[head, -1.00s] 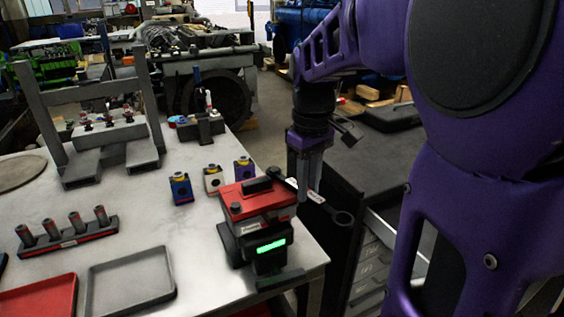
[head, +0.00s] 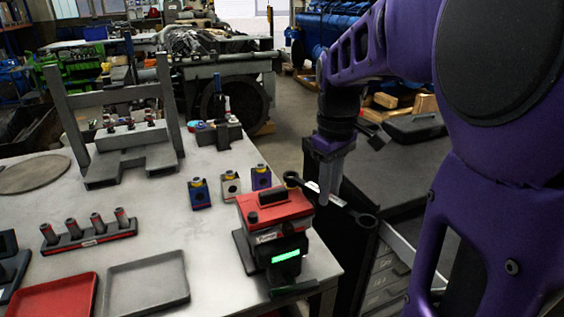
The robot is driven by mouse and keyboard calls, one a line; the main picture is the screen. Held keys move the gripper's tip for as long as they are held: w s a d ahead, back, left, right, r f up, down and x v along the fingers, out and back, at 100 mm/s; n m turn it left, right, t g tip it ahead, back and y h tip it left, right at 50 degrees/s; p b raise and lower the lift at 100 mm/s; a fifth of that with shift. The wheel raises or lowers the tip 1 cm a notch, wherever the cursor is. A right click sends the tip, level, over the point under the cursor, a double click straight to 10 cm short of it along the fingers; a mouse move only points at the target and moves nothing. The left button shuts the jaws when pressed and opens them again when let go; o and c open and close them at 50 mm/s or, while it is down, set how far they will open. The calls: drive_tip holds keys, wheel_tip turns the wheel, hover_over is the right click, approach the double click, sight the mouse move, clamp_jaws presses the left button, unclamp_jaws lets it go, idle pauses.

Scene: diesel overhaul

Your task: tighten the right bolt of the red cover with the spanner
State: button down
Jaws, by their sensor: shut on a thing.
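The red cover (head: 276,207) sits on top of a dark pump unit with a green lit display, near the right corner of the table. A black handle block stands on the cover. I cannot make out its right bolt. My gripper (head: 326,198) points down just right of the cover and is shut on the spanner (head: 353,208). The spanner is dark with a pale label and lies roughly level, sloping down to the right. One ring end is by the far right side of the cover; the other hangs out past the table edge. I cannot tell whether it touches a bolt.
Small blue, white and purple blocks (head: 230,184) stand behind the cover. A grey tray (head: 147,284), a red tray (head: 48,299) and a rack of several cylinders (head: 88,236) are at left. A dark cabinet (head: 400,180) stands right of the table.

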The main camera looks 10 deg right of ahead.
drive_tip(key=shift+w+d+n, duration=0.15)
drive_tip(key=shift+d+n, duration=0.1)
drive_tip(key=shift+n, duration=0.15)
drive_tip(key=shift+w+d+n, duration=0.75)
drive_tip(key=shift+d+n, duration=0.2)
drive_tip(key=shift+n, duration=0.35)
drive_tip(key=shift+w+d+n, duration=0.75)
drive_tip(key=shift+w+n, duration=0.2)
drive_tip(key=shift+n, duration=0.25)
drive_tip(key=shift+w, duration=0.1)
drive_tip(key=shift+w+d+n, duration=0.25)
drive_tip(key=shift+w+n, duration=0.3)
drive_tip(key=shift+n, duration=0.1)
drive_tip(key=shift+w+d+n, duration=0.25)
drive_tip(key=shift+w+n, duration=0.25)
drive_tip(key=shift+n, duration=0.15)
